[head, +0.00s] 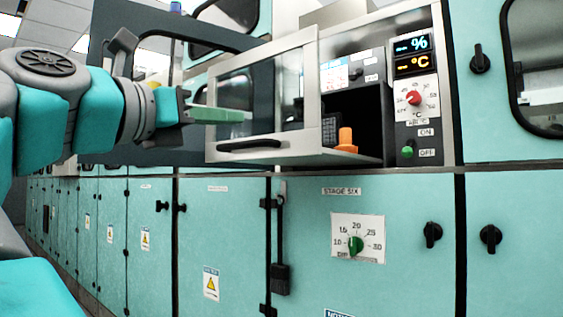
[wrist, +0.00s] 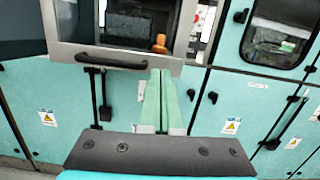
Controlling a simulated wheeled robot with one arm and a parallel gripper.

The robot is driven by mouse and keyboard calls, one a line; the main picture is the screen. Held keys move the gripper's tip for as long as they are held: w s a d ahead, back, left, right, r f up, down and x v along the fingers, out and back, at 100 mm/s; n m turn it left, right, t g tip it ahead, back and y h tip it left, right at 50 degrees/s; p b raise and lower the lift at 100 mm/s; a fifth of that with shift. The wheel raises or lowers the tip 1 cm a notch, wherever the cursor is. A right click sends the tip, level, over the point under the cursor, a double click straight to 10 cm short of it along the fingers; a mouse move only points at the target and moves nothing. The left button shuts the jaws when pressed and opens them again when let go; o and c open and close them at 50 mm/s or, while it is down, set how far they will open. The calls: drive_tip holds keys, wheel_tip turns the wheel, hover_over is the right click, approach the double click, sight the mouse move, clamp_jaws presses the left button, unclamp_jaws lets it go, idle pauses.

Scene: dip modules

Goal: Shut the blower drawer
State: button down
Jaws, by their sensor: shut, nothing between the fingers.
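The blower drawer (head: 308,95) stands pulled out from the teal cabinet, with a metal-framed window front and a black handle (head: 250,146) low on it. Its open side shows a dark interior. In the wrist view the drawer front (wrist: 120,57) fills the upper middle, with its handle (wrist: 110,62) along the lower edge. My gripper (head: 243,115) is shut and empty, its green fingers in front of the window. In the wrist view my gripper (wrist: 161,72) has its fingertips by the front's lower right part. I cannot tell whether they touch it.
An orange piece (head: 346,137) sits inside the drawer. A control panel (head: 414,95) with displays, a red knob and a green switch is right of the opening. A teal lower cabinet (head: 300,215) with a green dial (head: 355,245) and black latches lies below.

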wheel_tip(320, 180, down, 4)
drive_tip(key=s+r+g, duration=0.1)
approach(292, 152)
drive_tip(key=shift+m+y, duration=0.3)
drive_tip(key=shift+m, duration=0.1)
drive_tip(key=x, duration=0.7)
drive_tip(key=shift+s+r, duration=0.15)
drive_tip(key=shift+r, duration=0.05)
drive_tip(key=shift+d, duration=0.1)
